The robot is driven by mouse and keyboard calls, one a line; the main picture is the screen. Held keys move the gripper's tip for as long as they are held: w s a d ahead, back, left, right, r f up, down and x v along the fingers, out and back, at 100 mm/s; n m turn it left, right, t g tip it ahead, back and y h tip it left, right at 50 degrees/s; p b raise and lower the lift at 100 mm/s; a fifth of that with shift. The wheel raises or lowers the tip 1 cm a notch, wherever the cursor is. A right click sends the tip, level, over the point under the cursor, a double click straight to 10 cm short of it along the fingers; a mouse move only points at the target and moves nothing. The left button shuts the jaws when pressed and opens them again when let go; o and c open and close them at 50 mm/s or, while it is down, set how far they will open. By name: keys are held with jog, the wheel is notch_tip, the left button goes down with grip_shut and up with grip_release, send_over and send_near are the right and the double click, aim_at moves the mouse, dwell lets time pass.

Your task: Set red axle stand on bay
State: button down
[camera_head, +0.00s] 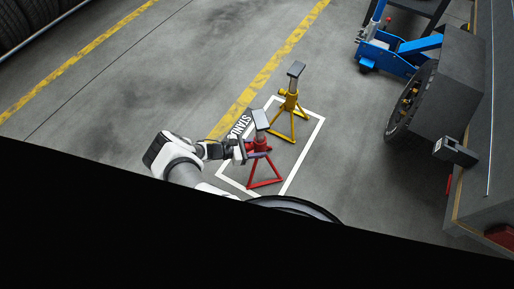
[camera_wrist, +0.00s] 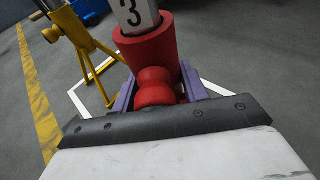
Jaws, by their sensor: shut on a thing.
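The red axle stand (camera_head: 265,172) is upright over the white-outlined bay (camera_head: 317,135) marked "STAND" in the head view, toward the outline's near end. I cannot tell whether its feet touch the floor. My gripper (camera_head: 248,152) is shut on it at the red collar, from the left. In the wrist view the purple fingers of my gripper (camera_wrist: 157,92) lie either side of a red rounded knob, below the red collar of the stand (camera_wrist: 150,52) and its post marked "3". The stand's legs are hidden in the wrist view.
A yellow axle stand (camera_head: 290,104) stands at the bay's far end, close behind the red one. A blue jack (camera_head: 392,52) and a wheel (camera_head: 408,100) by a dark van body are at right. Floor left of the yellow line (camera_head: 262,78) is clear.

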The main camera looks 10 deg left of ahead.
jog(key=shift+w, duration=0.1)
jog(key=c, duration=0.7)
grip_release()
jog(key=shift+s+f, duration=0.2)
jog(key=shift+f, duration=0.05)
jog(key=p+v, duration=0.1)
jog(key=v, duration=0.6)
jog(key=p+v, duration=0.1)
jog(key=v, duration=0.5)
jog(key=shift+a+r+p, duration=0.3)
jog(key=shift+a+r, duration=0.05)
jog(key=shift+a, duration=0.05)
